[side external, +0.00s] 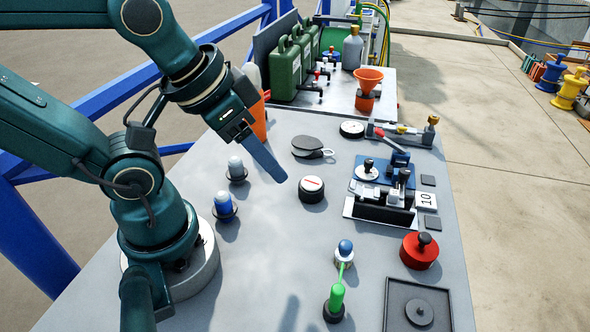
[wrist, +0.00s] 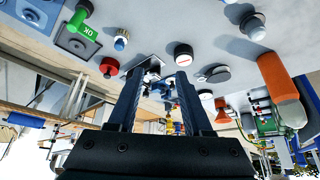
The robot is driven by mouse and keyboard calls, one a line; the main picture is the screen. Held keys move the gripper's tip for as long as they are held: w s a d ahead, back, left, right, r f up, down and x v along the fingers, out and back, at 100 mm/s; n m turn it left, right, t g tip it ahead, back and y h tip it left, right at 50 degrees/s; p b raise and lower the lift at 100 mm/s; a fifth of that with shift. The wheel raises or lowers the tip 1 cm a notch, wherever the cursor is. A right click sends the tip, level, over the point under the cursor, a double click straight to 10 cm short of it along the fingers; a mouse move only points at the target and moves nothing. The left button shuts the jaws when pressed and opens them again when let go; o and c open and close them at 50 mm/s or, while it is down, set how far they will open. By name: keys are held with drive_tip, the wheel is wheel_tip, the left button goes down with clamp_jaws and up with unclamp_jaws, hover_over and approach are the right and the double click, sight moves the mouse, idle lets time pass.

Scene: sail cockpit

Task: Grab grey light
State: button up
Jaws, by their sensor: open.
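The grey light (side external: 236,168) has a pale grey dome on a dark round base and stands upright on the grey bench top. It also shows near the top right of the wrist view (wrist: 254,29). My gripper (side external: 279,176) is above the bench, to the right of the grey light in the side view, and does not touch it. In the wrist view its two blue fingers (wrist: 157,75) are apart, with no object held between them. A similar light with a blue dome (side external: 224,206) stands just in front of the grey one in the side view.
An orange bottle (wrist: 282,85) stands near the grey light. A red knob (side external: 420,248) is at right. Bare bench lies around the lights.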

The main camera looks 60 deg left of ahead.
drive_tip(key=o, duration=0.4)
drive_tip(key=shift+o, duration=0.2)
